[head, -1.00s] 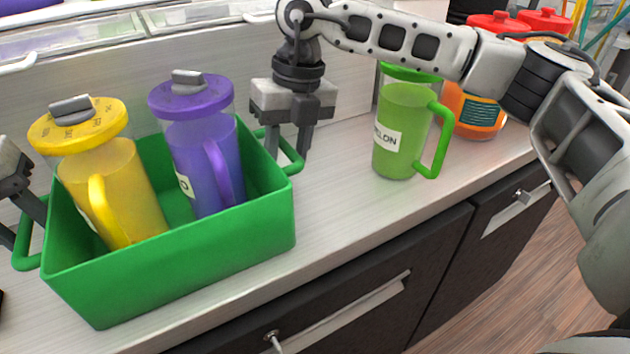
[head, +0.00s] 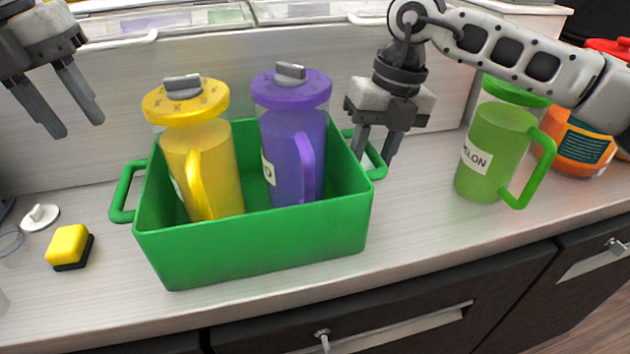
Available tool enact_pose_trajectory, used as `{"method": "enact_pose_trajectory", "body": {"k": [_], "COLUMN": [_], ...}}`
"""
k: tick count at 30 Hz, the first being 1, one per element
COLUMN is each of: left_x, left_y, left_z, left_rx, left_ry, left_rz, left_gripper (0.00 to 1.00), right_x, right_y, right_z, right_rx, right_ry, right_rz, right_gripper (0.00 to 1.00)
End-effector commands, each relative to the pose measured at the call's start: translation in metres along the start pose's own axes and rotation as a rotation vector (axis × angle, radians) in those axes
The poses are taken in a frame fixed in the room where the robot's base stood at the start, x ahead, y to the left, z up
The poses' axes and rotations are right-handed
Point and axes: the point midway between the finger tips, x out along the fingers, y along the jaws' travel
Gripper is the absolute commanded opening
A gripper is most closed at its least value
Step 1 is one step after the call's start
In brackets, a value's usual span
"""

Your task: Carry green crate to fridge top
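The green crate (head: 255,245) stands on the counter, holding a yellow-lidded pitcher (head: 215,165) and a purple-lidded pitcher (head: 297,160). It has a loop handle at each end. My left gripper (head: 75,113) is open and empty, up and to the left of the crate, apart from its left handle (head: 122,195). My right gripper (head: 375,152) points down at the crate's right handle (head: 376,170), with its fingers apart on either side of the bar. Whether they touch it I cannot tell. The fridge top is not identifiable in this view.
A green pitcher (head: 497,145) and an orange container (head: 578,145) stand right of the crate. A yellow sponge (head: 68,245) and a small white knobbed item (head: 40,217) lie to its left. The counter has dark drawers (head: 400,310) below its front edge.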

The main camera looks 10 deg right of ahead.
Motion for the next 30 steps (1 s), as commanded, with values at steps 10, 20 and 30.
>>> {"method": "enact_pose_trajectory", "body": {"k": [10,20,30], "left_x": [0.0,0.0,0.0], "left_y": [0.0,0.0,0.0], "left_z": [0.0,0.0,0.0], "left_rx": [0.0,-0.001,-0.001], "left_ry": [0.0,0.0,0.0], "left_rz": [0.0,0.0,0.0], "left_gripper": [0.36,0.36,0.36], "right_x": [-0.068,-0.113,-0.116], "right_y": [0.001,0.0,0.0], "right_z": [0.001,0.0,0.0], "right_rx": [0.001,0.0,-0.001], "right_ry": [-0.006,-0.002,-0.001], "right_rz": [0.003,0.001,0.001], "right_gripper": [0.36,0.36,0.36]}}
